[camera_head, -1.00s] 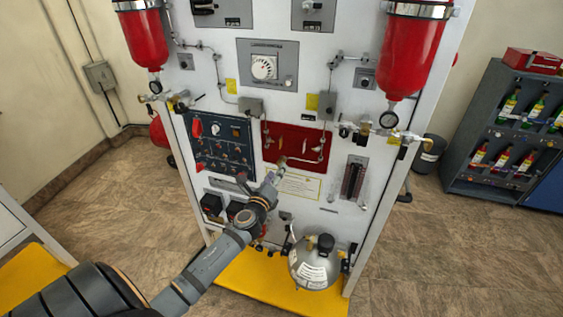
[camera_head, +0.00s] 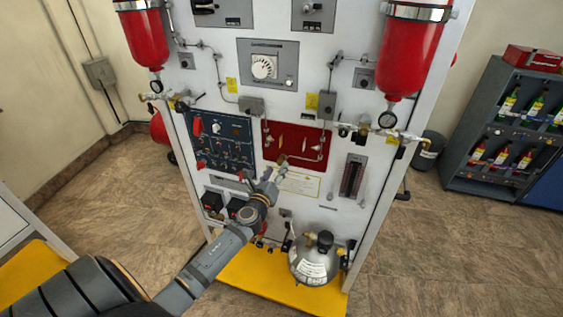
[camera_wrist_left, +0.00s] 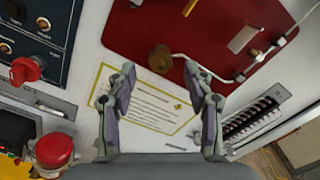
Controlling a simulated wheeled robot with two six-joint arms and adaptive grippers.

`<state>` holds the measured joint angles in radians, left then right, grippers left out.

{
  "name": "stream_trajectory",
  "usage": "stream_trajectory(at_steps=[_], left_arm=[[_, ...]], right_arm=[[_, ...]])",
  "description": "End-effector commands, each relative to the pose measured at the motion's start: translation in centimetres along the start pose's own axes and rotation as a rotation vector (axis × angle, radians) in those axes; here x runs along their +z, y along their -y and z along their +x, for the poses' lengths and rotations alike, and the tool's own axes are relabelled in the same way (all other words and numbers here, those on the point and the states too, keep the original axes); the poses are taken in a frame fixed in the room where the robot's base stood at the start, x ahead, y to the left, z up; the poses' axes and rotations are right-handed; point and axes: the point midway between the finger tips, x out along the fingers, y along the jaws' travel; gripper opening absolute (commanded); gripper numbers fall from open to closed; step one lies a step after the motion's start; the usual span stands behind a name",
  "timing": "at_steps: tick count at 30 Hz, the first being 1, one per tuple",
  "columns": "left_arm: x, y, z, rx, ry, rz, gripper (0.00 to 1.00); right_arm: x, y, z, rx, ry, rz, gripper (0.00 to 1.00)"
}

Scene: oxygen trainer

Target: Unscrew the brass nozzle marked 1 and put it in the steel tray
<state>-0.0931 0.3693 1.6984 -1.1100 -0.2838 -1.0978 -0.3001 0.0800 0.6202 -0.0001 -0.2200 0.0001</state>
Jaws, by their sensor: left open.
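A brass nozzle (camera_wrist_left: 160,57) stands on the lower part of the red panel (camera_wrist_left: 205,30) in the left wrist view. It also shows small in the head view (camera_head: 282,160), on the lower edge of the red panel (camera_head: 312,139). I cannot read a number on it. My left gripper (camera_wrist_left: 159,76) is open and empty, its two fingers on either side of the line to the nozzle and apart from it. In the head view the left gripper (camera_head: 268,177) is just below and left of the nozzle. My right gripper and a steel tray do not show.
A silver round tank (camera_head: 310,268) stands on the yellow base (camera_head: 245,281) below. A red knob (camera_wrist_left: 54,150) and a blue switch panel (camera_wrist_left: 35,30) are left of the gripper. A thin pipe (camera_wrist_left: 210,70) runs right of the nozzle.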

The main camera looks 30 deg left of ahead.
Motion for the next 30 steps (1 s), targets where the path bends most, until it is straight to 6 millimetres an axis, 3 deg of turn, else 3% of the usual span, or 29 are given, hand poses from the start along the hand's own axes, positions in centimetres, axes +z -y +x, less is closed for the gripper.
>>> stream_trajectory(at_steps=[13,27,30], left_arm=[[0.1,0.1,3.0,-0.002,0.002,-0.001,0.52],[0.1,0.1,3.2,-0.001,0.000,-0.001,0.52],[0.1,0.1,3.2,-0.001,0.000,-0.001,0.40]], right_arm=[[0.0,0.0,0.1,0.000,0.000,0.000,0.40],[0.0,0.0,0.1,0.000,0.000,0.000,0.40],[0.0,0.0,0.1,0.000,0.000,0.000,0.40]])
